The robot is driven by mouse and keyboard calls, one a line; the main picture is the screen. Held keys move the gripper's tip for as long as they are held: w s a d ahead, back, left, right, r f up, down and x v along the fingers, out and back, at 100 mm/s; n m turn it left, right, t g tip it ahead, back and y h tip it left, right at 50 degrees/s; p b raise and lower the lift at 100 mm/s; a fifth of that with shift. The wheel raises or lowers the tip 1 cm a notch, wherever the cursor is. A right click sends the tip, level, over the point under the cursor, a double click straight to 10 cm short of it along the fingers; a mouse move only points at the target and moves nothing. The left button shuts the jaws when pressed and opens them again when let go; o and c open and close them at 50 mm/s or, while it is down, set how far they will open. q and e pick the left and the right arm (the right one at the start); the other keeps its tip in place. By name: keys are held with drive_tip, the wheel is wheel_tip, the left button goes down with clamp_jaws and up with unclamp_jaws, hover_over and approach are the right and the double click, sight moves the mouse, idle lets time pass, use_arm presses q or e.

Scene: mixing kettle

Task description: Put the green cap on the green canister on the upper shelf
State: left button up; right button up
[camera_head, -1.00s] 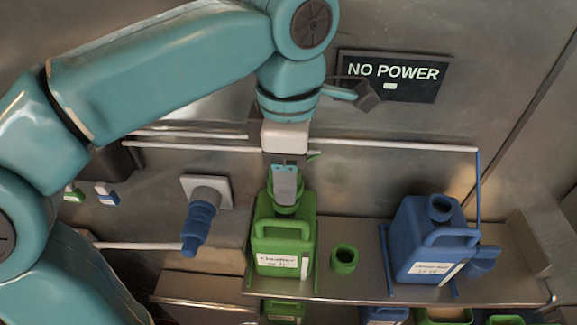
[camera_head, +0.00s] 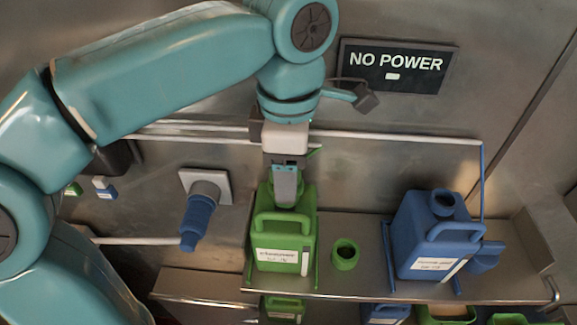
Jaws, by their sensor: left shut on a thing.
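The green canister (camera_head: 277,235) stands upright on the upper shelf, with its handle and white label facing me. My left gripper (camera_head: 286,190) comes down from above and is shut on the canister at its neck. The fingers hide most of the neck and mouth. The green cap (camera_head: 345,254), a small round piece with its hollow side up, sits on the shelf just right of the canister, apart from it. My right gripper is not in view.
A blue canister (camera_head: 433,235) with an open neck stands to the right on the upper shelf (camera_head: 370,285), with a blue cup-like piece (camera_head: 484,257) beside it. A blue nozzle (camera_head: 196,222) juts from the wall at left. More containers show below the shelf. White rails run behind.

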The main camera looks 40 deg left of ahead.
use_arm(q)
drive_tip(key=shift+f, duration=0.15)
drive_tip(key=o, duration=1.4)
drive_tip(key=shift+r+p, duration=0.85)
drive_tip(key=shift+r, duration=2.65)
